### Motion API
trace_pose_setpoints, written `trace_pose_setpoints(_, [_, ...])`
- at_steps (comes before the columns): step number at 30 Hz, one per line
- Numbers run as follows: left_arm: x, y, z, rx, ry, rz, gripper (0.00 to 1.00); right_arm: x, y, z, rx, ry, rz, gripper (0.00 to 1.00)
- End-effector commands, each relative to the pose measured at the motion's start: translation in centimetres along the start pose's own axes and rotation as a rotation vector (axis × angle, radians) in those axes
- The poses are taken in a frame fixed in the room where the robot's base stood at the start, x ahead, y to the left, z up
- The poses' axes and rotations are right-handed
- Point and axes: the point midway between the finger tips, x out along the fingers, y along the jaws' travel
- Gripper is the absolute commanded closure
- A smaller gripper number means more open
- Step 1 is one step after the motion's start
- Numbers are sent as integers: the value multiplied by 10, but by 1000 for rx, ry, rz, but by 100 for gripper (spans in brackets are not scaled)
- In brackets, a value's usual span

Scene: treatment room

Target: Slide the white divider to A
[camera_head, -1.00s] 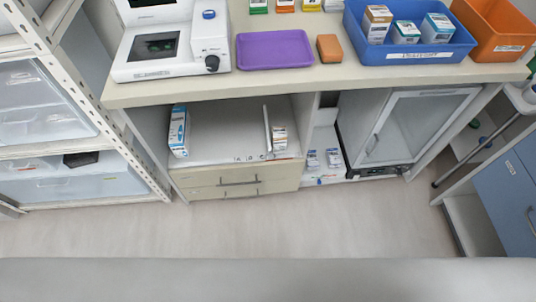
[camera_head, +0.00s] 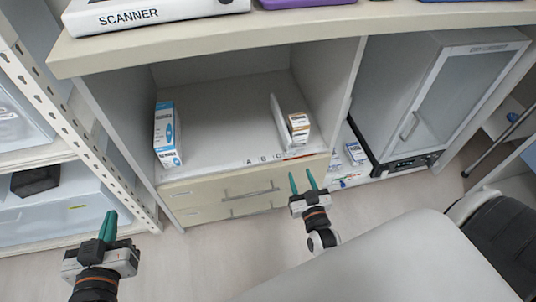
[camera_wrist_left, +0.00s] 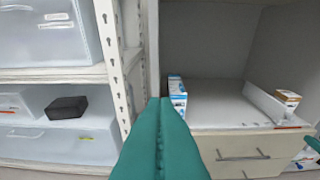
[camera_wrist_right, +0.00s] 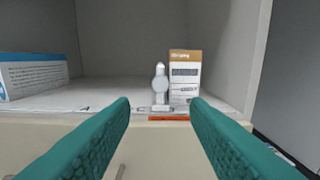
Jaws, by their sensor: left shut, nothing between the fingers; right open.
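The white divider (camera_head: 281,120) stands upright in the open shelf bay, toward its right side, with a small brown-and-white box (camera_head: 299,128) just right of it. The letters A, B and C (camera_head: 264,160) run along the shelf's front edge, A leftmost; the divider stands near C. In the right wrist view the divider (camera_wrist_right: 160,88) shows end-on between my fingers, beyond them. My right gripper (camera_head: 303,180) is open and empty, in front of the drawers below the shelf edge. My left gripper (camera_head: 109,226) is shut and empty, low at the left, away from the bay.
A blue-and-white box (camera_head: 166,135) stands at the bay's left side. Drawers (camera_head: 228,196) lie below the shelf. A glass-door cabinet (camera_head: 440,95) is on the right, and a rack with clear bins (camera_head: 40,210) on the left. The shelf floor between box and divider is clear.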

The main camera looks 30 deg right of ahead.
Motion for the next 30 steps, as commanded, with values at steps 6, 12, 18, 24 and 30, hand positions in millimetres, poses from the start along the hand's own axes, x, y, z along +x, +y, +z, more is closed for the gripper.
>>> trace_pose_setpoints(6, [-1,-2,19,-1,-105,-6,100,19,-1,3,0,-19,-5,58])
trace_pose_setpoints(12, [-3,-8,53,-5,-332,-19,100,58,-1,3,0,-18,-4,58])
trace_pose_setpoints(18, [-16,-13,86,-12,-566,-32,100,94,-1,3,1,-14,-5,58])
trace_pose_setpoints(24, [-30,-16,106,-18,-722,-41,100,114,-1,3,1,-12,-4,58])
trace_pose_setpoints(30, [-36,-16,112,-20,-776,-43,100,120,-2,4,0,-11,-4,58])
